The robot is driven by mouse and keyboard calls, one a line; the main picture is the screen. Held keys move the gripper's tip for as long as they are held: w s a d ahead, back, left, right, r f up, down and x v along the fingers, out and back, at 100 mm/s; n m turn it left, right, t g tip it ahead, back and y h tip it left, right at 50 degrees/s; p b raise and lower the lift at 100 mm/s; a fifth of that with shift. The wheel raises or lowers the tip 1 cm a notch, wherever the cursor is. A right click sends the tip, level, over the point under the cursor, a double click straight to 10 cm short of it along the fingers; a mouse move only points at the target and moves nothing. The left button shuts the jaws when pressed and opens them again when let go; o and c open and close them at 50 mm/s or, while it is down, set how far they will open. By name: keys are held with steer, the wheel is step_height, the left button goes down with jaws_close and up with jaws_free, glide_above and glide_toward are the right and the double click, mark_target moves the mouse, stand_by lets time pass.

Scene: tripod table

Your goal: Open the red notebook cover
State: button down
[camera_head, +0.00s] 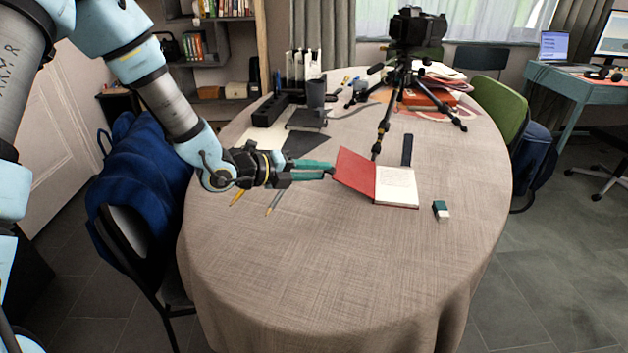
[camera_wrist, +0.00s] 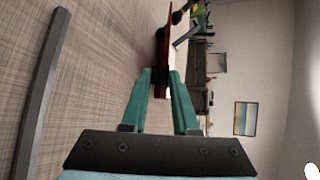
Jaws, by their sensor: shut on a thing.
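The red notebook (camera_head: 356,172) lies on the table right of my gripper in the head view. Its red cover is raised and tilted to the left, and a white printed page (camera_head: 397,186) shows on the right side. My gripper (camera_head: 332,169) reaches in from the left, with its teal fingertips at the cover's left edge, shut on it. In the wrist view the red cover (camera_wrist: 162,48) shows edge-on, with its near end between the teal fingertips (camera_wrist: 160,82). The exact grip point is partly hidden by the fingers.
The round table (camera_head: 330,270) has free cloth in front. A camera tripod (camera_head: 400,85) stands behind the notebook. A dark bar (camera_head: 407,150) lies just behind it and an eraser (camera_head: 440,210) to its right. Pencils (camera_head: 274,202) lie below my gripper. A black organizer (camera_head: 275,108) stands at the back left.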

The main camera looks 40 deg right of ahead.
steer(key=shift+s+d+r+m+t+y+b, duration=0.1)
steer(key=shift+s+r+m+t+y+b, duration=0.1)
steer(key=shift+r, duration=0.2)
steer(key=shift+s+d+r+m+t+y+b, duration=0.1)
steer(key=shift+r+y+b, duration=0.1)
steer(key=shift+r, duration=0.15)
steer(key=c, duration=0.7)
jaws_free()
steer(key=shift+a, duration=0.1)
steer(key=b+v, duration=0.1)
steer(key=v, duration=0.9)
steer(key=shift+w+a+r, duration=0.1)
steer(key=shift+a+r, duration=0.1)
steer(key=shift+a, duration=0.1)
